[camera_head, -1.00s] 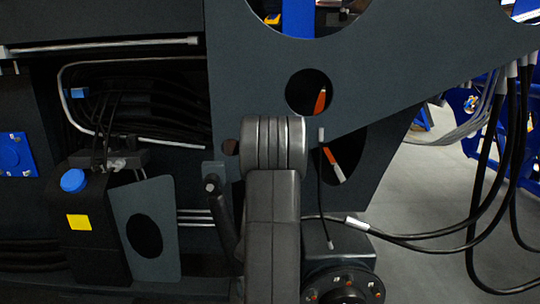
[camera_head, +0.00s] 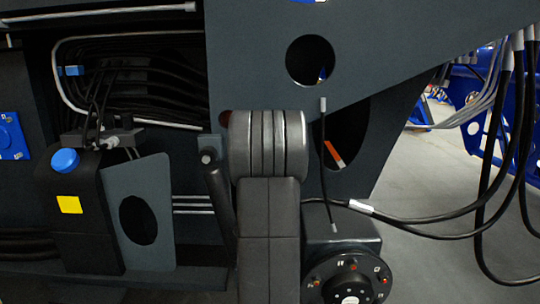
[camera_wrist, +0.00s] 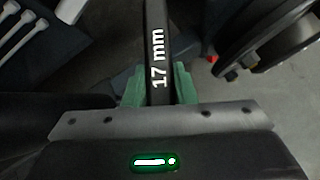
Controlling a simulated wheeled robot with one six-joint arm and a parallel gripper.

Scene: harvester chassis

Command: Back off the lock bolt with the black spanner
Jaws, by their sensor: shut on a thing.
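The black spanner (camera_wrist: 158,25) carries a white "17 mm" mark in the wrist view. My gripper (camera_wrist: 158,86) is shut on it, with a green finger on each side of the shaft. The spanner runs up out of the picture, so its far end is hidden. In the head view my own arm stands in the middle, and the gripper and spanner do not show. A bolt head (camera_head: 208,157) sits on a small grey bracket left of my arm. I cannot tell whether it is the lock bolt.
A dark round hub (camera_head: 348,284) with several bolts is at the lower right. Black hoses (camera_head: 420,236) hang across the right side. A black tank (camera_head: 75,235) with a blue cap stands at left.

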